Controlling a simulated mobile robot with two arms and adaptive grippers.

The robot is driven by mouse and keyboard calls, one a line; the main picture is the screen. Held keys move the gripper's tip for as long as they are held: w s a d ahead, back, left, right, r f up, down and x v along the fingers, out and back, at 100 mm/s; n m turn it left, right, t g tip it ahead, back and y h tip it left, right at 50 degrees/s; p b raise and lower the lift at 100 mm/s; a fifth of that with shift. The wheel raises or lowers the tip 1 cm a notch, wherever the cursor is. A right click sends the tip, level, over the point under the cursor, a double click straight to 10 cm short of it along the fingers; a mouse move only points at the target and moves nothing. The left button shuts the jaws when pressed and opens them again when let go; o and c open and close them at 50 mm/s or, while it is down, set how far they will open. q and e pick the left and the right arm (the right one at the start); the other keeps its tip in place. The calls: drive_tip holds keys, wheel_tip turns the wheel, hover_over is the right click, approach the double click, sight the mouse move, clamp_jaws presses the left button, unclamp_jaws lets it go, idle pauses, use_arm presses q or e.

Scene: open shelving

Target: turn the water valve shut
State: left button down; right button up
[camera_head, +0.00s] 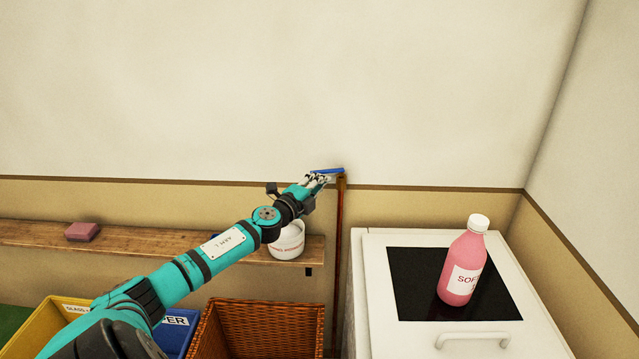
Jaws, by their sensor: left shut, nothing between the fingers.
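The water valve has a blue lever handle (328,171) on top of a brown vertical pipe (340,240) against the wall. The lever lies roughly level and points left from the pipe in the picture. My left gripper (318,180) is shut with nothing in it, just below and in front of the lever. Its fingertips overlap the lever in the picture; I cannot tell whether they touch it. The valve body is partly hidden behind the gripper. My right gripper is not in view.
A wooden shelf (40,234) holds a pink block (82,231) and a white jar (287,242). A white appliance (385,340) with a pink bottle (464,262) stands right of the pipe. Below are a wicker basket (262,325), a yellow bin (48,318) and a blue bin (178,330).

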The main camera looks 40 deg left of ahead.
use_arm(q)
drive_tip(key=a+h+b, duration=0.1)
drive_tip(key=b, duration=0.1)
drive_tip(key=a+m+h+b, duration=0.1)
drive_tip(key=b, duration=0.1)
drive_tip(key=shift+w+a+m, duration=0.15)
drive_tip(key=shift+w+m, duration=0.1)
drive_tip(key=shift+m, duration=0.05)
